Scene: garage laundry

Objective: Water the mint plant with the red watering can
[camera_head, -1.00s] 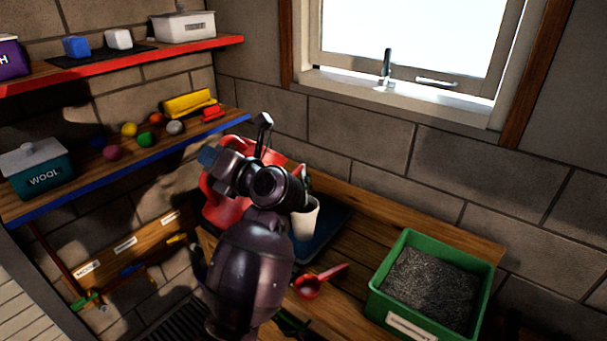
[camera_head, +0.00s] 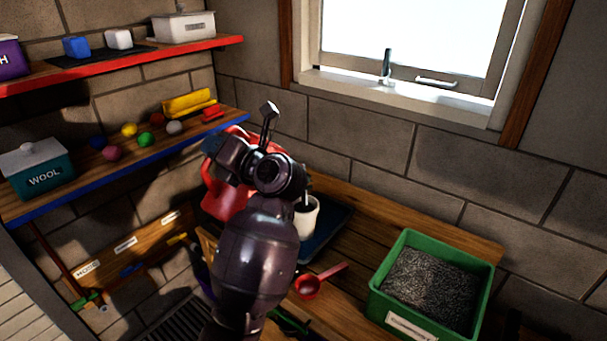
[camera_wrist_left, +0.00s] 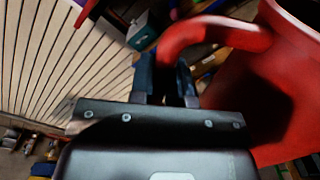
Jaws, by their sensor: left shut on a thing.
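The red watering can (camera_head: 224,204) is held up at the left end of the workbench, partly hidden behind my left arm. My left gripper (camera_wrist_left: 166,80) is shut on the can's red handle (camera_wrist_left: 215,34); the can's body (camera_wrist_left: 285,95) fills the right of the left wrist view. In the head view my wrist hides most of the grip and the spout. A white pot (camera_head: 306,222), which seems to hold the mint plant, stands on a dark blue tray (camera_head: 334,232) to the right of the can. My arm hides most of the plant. My right gripper is out of view.
A red scoop (camera_head: 310,287) lies on the wooden bench in front of the tray. A green bin (camera_head: 487,292) of dark granular material stands at the right. A blue-edged shelf (camera_head: 150,154) with small balls and a wool box (camera_head: 38,172) is at the left.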

